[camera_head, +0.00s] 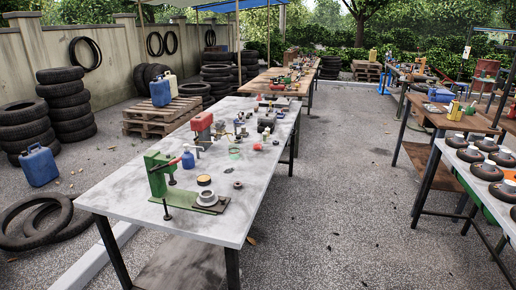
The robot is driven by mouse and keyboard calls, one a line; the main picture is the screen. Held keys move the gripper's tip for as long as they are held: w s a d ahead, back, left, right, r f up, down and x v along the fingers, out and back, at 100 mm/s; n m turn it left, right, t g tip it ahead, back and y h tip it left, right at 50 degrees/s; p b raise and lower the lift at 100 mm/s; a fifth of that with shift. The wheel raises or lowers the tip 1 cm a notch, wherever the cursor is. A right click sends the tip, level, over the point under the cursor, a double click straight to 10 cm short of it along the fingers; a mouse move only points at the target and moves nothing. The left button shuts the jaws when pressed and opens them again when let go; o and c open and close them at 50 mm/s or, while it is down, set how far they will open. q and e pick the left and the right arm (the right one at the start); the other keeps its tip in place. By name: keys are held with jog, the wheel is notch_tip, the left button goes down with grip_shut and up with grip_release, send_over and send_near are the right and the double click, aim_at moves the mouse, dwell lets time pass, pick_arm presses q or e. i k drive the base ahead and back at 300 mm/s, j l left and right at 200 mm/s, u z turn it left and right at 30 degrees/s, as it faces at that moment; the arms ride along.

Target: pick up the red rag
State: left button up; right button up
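No cloth is clearly recognisable as the red rag. A small red-orange item (257,147) lies near the right edge of the nearest table; it is too small to tell whether it is a rag. A larger red object (202,124) stands at that table's left edge, and it looks like a rigid machine or box. Neither of my grippers is in view.
The long grey-topped table (140,205) carries a green press (158,172), a blue bottle (188,158) and several small parts. A wooden table (262,84) stands behind. Tables with round parts (486,171) stand at right. Tyres (66,104) line the left. The middle aisle is clear.

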aim_at(257, 146)
jog(key=i+l+u, duration=0.15)
jog(key=i+l, duration=0.45)
jog(key=i+l+u, duration=0.15)
jog(key=i+l, duration=0.55)
jog(key=i+l+u, duration=0.15)
jog(key=i+l, duration=0.4)
jog(key=l, duration=0.2)
